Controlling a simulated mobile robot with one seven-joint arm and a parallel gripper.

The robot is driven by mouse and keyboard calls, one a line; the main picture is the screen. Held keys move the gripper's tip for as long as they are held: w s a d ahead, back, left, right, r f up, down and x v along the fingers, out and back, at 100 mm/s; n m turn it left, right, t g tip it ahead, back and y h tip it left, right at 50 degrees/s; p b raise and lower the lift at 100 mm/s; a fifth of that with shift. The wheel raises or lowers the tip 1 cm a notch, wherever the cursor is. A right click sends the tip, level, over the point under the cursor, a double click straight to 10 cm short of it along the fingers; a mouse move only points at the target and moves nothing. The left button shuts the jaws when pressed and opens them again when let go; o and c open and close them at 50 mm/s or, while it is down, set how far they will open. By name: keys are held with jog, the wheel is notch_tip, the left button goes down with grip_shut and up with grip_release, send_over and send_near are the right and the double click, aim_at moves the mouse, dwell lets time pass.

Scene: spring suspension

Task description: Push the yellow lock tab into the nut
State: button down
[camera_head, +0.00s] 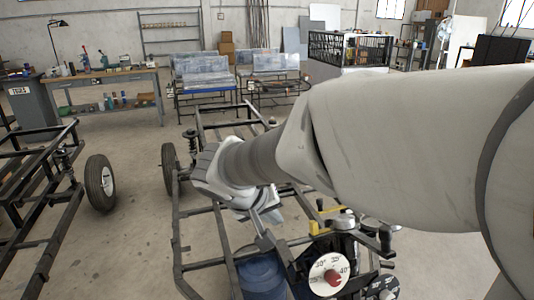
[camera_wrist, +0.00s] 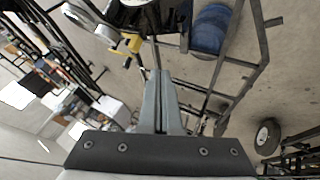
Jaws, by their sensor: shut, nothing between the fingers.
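A small yellow part (camera_head: 318,222) shows beside the grey cylindrical fitting in the head view, right of my gripper. A yellow part also shows in the wrist view (camera_wrist: 128,46), left of my fingertips; I cannot tell for sure that it is the lock tab. The nut cannot be made out clearly in either view. My gripper (camera_head: 261,228) is over the black frame, fingers together and empty. In the wrist view its fingers (camera_wrist: 157,75) point up the picture, apart from the yellow part. My arm hides part of the frame in the head view.
The black tube frame (camera_head: 178,235) surrounds the work area. A white dial (camera_head: 322,262) with a red centre and a blue drum (camera_head: 258,278) are near the front. A wheel (camera_head: 100,182) and second frame stand at left. Open floor (camera_head: 130,235) lies between the frames.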

aim_at(314, 228)
jog(key=w+d+f+b, duration=0.2)
jog(key=w+d+f, duration=0.4)
jog(key=d+f, duration=0.1)
jog(key=shift+d+f, duration=0.25)
jog(key=shift+f, duration=0.2)
dwell(0.4)
